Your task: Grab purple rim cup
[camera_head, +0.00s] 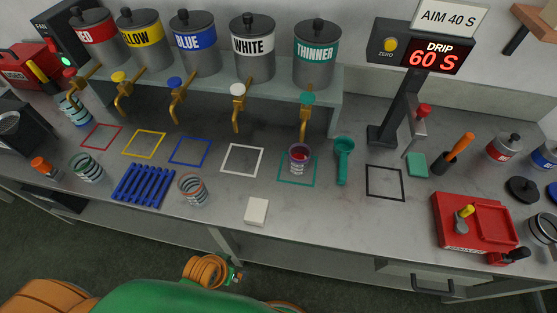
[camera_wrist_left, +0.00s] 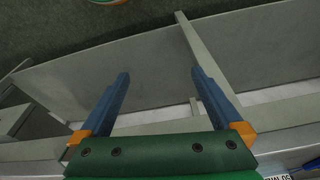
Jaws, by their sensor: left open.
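A clear cup (camera_head: 299,158) with what looks like a purple rim and red contents stands upright inside the teal square under the THINNER tap. My left gripper (camera_wrist_left: 160,75) is open in the left wrist view, its two blue fingers apart with nothing between them. That view shows grey counter framework and dark floor, and no cup. My green and orange arm parts are at the bottom of the head view, in front of the counter. The gripper's fingers cannot be made out there. My right gripper is not in view.
A teal scoop (camera_head: 343,158) lies just right of the cup. The THINNER tap (camera_head: 305,115) hangs behind it. Other cups stand at left (camera_head: 87,168) and by the blue rack (camera_head: 193,189). A white block (camera_head: 256,212) sits near the counter's front edge. The white square (camera_head: 242,160) is empty.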

